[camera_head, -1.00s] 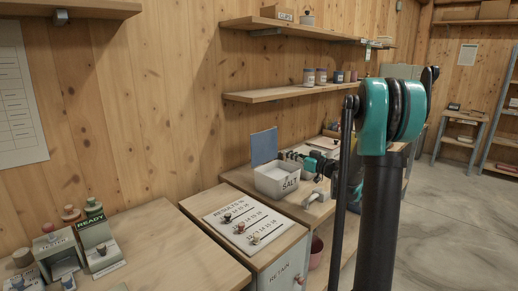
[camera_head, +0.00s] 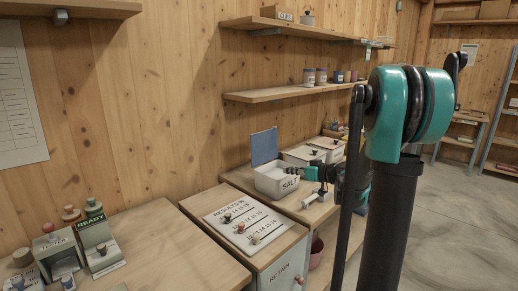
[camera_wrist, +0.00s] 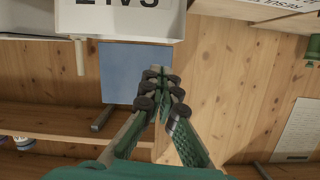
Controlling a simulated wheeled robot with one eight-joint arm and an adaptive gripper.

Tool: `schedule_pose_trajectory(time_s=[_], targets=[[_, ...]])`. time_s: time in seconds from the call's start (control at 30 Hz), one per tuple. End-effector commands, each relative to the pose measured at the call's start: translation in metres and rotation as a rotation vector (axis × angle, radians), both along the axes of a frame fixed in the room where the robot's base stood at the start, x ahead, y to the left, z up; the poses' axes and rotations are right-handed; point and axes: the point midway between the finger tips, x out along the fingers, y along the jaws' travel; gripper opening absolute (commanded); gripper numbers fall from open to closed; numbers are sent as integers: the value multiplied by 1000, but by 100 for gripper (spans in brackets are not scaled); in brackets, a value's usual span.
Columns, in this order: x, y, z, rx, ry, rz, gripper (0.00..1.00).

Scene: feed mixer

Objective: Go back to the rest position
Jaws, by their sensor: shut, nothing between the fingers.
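My gripper (camera_wrist: 158,80) is shut and empty in the wrist view, its dark fingertips together. In the head view my gripper (camera_head: 316,172) is small and partly blocked by my own arm. It is beside the right rear of the white SALT bin (camera_head: 276,184), in front of other white bins. The wrist view is upside down, with the SALT bin (camera_wrist: 120,24) at its top edge. I cannot tell the exact gap between gripper and bin. My teal arm joint and dark column fill the right of the head view.
A sliding RESULTS board (camera_head: 236,217) lies on the bench before the SALT bin. A blue panel (camera_head: 264,147) stands behind the bin. READY box (camera_head: 97,240) and tester (camera_head: 57,254) are at left. Shelves (camera_head: 290,92) line the wall. Open floor (camera_head: 450,225) lies at right.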

Motion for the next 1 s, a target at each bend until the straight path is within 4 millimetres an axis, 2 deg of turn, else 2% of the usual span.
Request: schedule_pose_trajectory(time_s=[0.03, 0.17, 0.3, 0.4, 0.6, 0.8, 1.0], targets=[[-21, 9, -12, -33, 82, -11, 0], [-69, 13, -46, -122, 289, -97, 0], [-119, 1, -76, -216, 458, -236, 0], [-147, -13, -91, -270, 528, -339, 0], [-186, -41, -106, -339, 591, -514, 0], [-215, -66, -112, -383, 602, -665, 0], [-271, -68, -147, -420, 710, -653, 0]])
